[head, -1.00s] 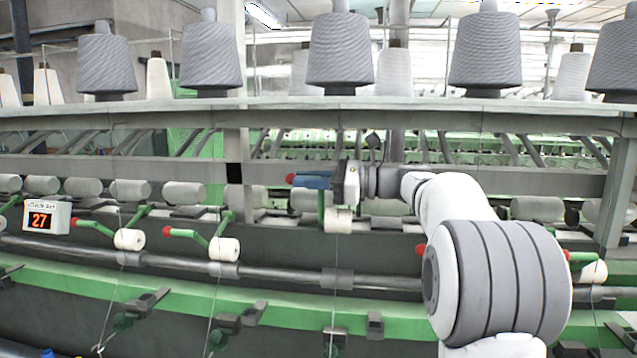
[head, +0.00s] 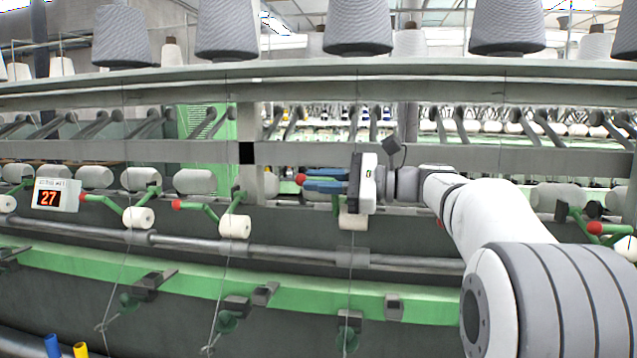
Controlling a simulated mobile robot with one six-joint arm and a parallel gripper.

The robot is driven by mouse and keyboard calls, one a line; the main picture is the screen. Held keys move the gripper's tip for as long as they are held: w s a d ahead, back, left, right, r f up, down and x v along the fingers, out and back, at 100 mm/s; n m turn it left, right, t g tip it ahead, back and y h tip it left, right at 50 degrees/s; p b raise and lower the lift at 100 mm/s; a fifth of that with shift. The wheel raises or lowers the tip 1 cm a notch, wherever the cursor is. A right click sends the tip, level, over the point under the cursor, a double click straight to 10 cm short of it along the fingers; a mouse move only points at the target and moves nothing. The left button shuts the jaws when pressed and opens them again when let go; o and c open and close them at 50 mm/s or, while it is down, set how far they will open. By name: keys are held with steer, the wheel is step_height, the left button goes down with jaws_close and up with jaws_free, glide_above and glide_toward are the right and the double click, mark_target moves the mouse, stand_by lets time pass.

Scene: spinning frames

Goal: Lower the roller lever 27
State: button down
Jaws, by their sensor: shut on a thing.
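My gripper (head: 322,181) has blue fingers and reaches left from the white gripper body, shut on a roller lever with a red knob (head: 300,179). The knob shows just left of the fingertips. The fingers hide most of this lever's green arm. Its white roller (head: 352,218) hangs below the gripper body. This knob sits clearly higher above its roller than the neighbouring knobs sit above theirs. A white display (head: 56,195) reading 27 is at the left, beside another lever; I cannot tell which lever it labels.
Two more red-knobbed levers (head: 177,204) (head: 84,198) with white rollers are to the left, and another (head: 596,228) is at the right. A long metal shaft (head: 290,250) runs below the rollers. Grey rails and a shelf with large yarn cones (head: 359,28) are above.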

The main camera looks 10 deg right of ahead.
steer(key=c, duration=1.4)
jaws_free()
steer(key=shift+c, duration=0.2)
steer(key=v, duration=0.8)
steer(key=shift+b, duration=0.4)
